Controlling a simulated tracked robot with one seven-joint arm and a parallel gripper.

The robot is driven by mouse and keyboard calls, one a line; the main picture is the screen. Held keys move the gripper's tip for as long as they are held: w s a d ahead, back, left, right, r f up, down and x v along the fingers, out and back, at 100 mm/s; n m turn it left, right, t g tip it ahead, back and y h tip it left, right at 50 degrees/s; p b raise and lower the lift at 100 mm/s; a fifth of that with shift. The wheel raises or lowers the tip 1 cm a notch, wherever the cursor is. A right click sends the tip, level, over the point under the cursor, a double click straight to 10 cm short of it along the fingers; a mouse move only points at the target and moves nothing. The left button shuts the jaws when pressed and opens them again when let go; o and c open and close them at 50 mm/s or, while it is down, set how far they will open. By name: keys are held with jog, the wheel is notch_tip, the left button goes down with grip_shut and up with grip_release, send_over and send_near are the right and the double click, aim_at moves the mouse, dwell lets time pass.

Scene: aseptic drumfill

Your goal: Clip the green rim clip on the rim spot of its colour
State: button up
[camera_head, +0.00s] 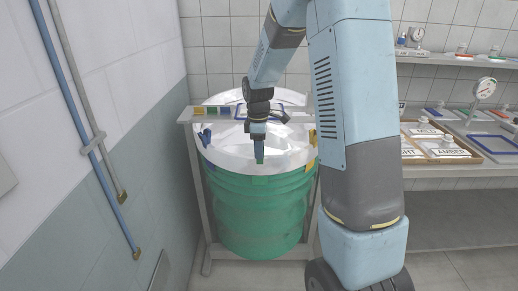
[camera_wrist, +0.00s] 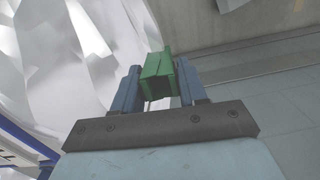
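The green rim clip (camera_wrist: 158,68) sits between the two blue fingers of my gripper (camera_wrist: 157,92), which is shut on it. In the head view my gripper (camera_head: 259,150) points down over the front of the drum, with the green clip (camera_head: 260,160) at its tip. A green rim spot (camera_head: 259,181) shows on the front of the green drum (camera_head: 255,215), just below the clip. The clip appears above the spot, over the white liner (camera_head: 225,155). I cannot tell whether it touches the rim.
A metal frame (camera_head: 195,170) surrounds the drum. Pipes (camera_head: 88,130) run along the left wall. Shelves with a labelled tray (camera_head: 440,157) stand at right.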

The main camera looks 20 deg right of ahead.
jog(key=o, duration=0.6)
notch_tip(320, 180, up, 13)
jog(key=s+r+m+t, duration=0.3)
jog(key=s+r+m, duration=0.5)
jog(key=s, duration=0.6)
jog(key=s+m+t, duration=0.1)
jog(key=s, duration=0.3)
jog(key=s+m+t, duration=0.1)
jog(key=s+m, duration=0.1)
jog(key=s, duration=0.3)
jog(key=s+m, duration=0.2)
jog(key=s, duration=0.3)
jog(key=shift+s+d+r+t, duration=0.15)
jog(key=shift+s+t, duration=0.1)
jog(key=shift+t, duration=0.15)
jog(key=shift+s+f+m, duration=0.2)
jog(key=shift+s+m, duration=0.2)
jog(key=shift+s, duration=0.1)
